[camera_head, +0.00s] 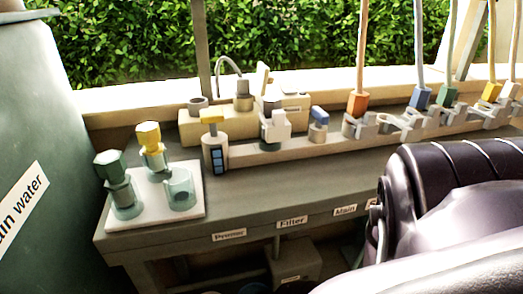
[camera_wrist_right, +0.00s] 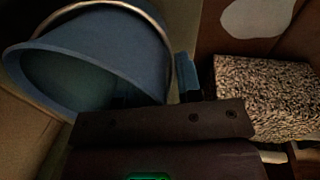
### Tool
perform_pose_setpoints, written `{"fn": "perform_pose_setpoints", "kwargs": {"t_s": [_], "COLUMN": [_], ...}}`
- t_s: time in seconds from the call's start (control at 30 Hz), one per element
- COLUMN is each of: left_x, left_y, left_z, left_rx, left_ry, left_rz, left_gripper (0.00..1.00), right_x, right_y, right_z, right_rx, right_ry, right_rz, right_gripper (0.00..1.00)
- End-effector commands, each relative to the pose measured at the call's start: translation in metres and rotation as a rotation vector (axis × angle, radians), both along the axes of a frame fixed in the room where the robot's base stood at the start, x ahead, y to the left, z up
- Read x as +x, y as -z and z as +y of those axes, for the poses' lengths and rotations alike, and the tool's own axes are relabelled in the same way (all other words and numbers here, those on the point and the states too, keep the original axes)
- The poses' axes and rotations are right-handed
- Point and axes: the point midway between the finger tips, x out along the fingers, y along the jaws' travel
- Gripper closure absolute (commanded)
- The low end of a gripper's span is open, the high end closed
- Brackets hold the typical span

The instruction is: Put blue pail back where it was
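The blue pail (camera_wrist_right: 95,55) shows in the right wrist view at the upper left. It is tilted, with its open mouth toward the lower left and a pale metal handle (camera_wrist_right: 155,22) arching over it. My right gripper (camera_wrist_right: 155,92) is right at the pail. One finger, with a blue pad, stands just right of the pail; the other is dark and hard to make out against it. The view is too dark to tell whether the fingers grip the pail. No whole blue pail can be made out in the head view. My left gripper is out of view.
A grey counter (camera_head: 270,190) carries a white tray (camera_head: 195,205) with capped jars and a row of fittings. Beneath it is a shaded space with a labelled box (camera_head: 292,262). A green tank (camera_head: 45,130) stands left. A speckled block (camera_wrist_right: 262,95) lies right of my right gripper.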

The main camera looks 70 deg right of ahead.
Motion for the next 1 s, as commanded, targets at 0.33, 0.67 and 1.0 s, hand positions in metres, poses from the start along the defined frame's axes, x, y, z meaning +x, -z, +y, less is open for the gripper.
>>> {"fn": "perform_pose_setpoints", "kwargs": {"t_s": [0.33, 0.67, 1.0], "left_x": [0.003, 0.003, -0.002], "left_y": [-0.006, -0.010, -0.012], "left_z": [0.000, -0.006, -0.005], "left_rx": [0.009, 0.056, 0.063], "left_ry": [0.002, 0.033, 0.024], "left_rz": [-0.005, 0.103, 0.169], "left_gripper": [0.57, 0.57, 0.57], "right_x": [0.001, 0.000, -0.009], "right_y": [-0.010, -0.066, -0.114], "right_z": [0.000, 0.006, 0.013], "right_rx": [0.000, -0.001, 0.000], "right_ry": [0.000, -0.001, 0.000], "right_rz": [-0.003, -0.015, -0.010], "right_gripper": [0.67, 0.67, 0.67]}}
